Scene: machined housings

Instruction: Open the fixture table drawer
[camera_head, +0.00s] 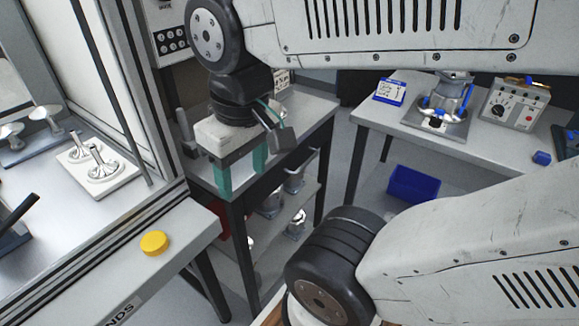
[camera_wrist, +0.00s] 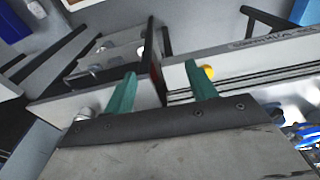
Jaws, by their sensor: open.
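The narrow grey-topped table (camera_head: 318,103) stands in the middle of the head view, with a dark frame. My gripper (camera_head: 242,183) has two green fingers, spread apart and pointing down near the table's near end, left of the handle. Nothing shows between the fingers. The wrist view also shows my gripper (camera_wrist: 160,70) open and empty, with table edges beyond it.
A bench with a yellow button (camera_head: 154,243) lies at the near left, beside a machine enclosure. Metal parts (camera_head: 297,222) stand on the table's lower shelf. A right-hand table carries a fixture (camera_head: 440,112) and a control box (camera_head: 515,104); a blue bin (camera_head: 413,184) sits below.

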